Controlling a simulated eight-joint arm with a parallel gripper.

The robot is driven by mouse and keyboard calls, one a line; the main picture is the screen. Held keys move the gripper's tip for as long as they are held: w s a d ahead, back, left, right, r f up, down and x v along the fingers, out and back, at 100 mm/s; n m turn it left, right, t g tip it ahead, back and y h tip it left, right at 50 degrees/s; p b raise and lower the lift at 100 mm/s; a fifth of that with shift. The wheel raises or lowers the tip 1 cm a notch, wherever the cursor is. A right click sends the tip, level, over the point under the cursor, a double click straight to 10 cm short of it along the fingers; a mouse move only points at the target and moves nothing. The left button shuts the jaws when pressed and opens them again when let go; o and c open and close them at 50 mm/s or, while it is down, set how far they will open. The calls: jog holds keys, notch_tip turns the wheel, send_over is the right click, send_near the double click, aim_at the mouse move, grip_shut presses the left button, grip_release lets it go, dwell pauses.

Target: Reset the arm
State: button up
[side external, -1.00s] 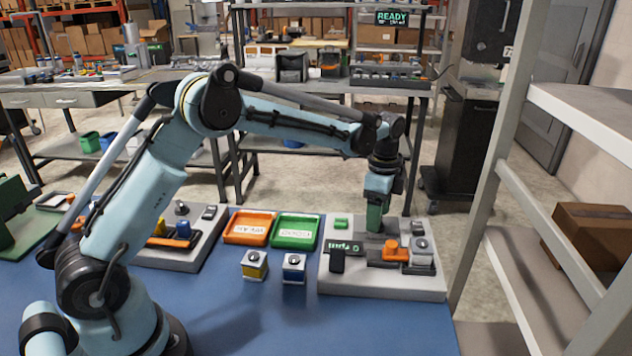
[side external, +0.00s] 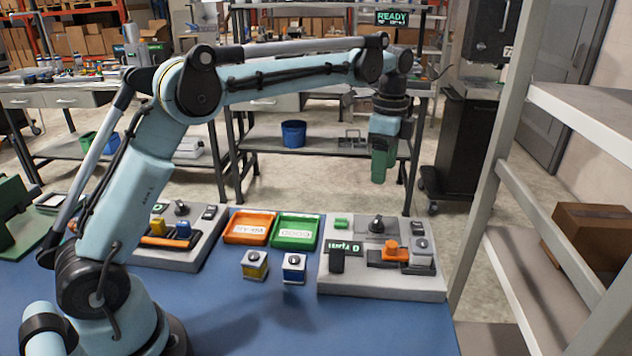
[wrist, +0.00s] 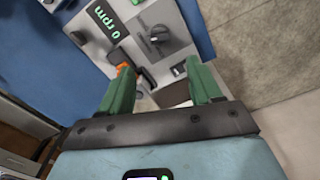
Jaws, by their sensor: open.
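My gripper (side external: 380,160) hangs in the air above the right-hand grey panel (side external: 345,284), pointing down and clear of it. Its green fingers (wrist: 165,90) are apart in the wrist view, with nothing between them. The panel carries a black knob (side external: 376,224), an orange part (side external: 395,251), a black switch block (side external: 337,261) and a green-lettered display. In the wrist view the display (wrist: 108,22) reads 0 rpm.
An orange tray (side external: 249,227) and a green tray (side external: 296,231) lie left of the panel. Two small blocks, yellow (side external: 255,265) and blue (side external: 293,267), stand before them. Another grey panel (side external: 180,262) is further left. A shelf rack (side external: 490,190) stands at the right.

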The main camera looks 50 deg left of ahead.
jog(key=s+r+n+t, duration=0.35)
jog(key=s+n, duration=0.35)
jog(key=s, duration=0.5)
jog(key=s+f+n+t, duration=0.3)
jog(key=s+f+n, duration=0.3)
jog(key=s, duration=0.4)
jog(key=shift+a+f+t, duration=0.25)
jog(key=shift+f+t, duration=0.1)
jog(key=shift+f, duration=0.05)
jog(key=shift+s, duration=0.1)
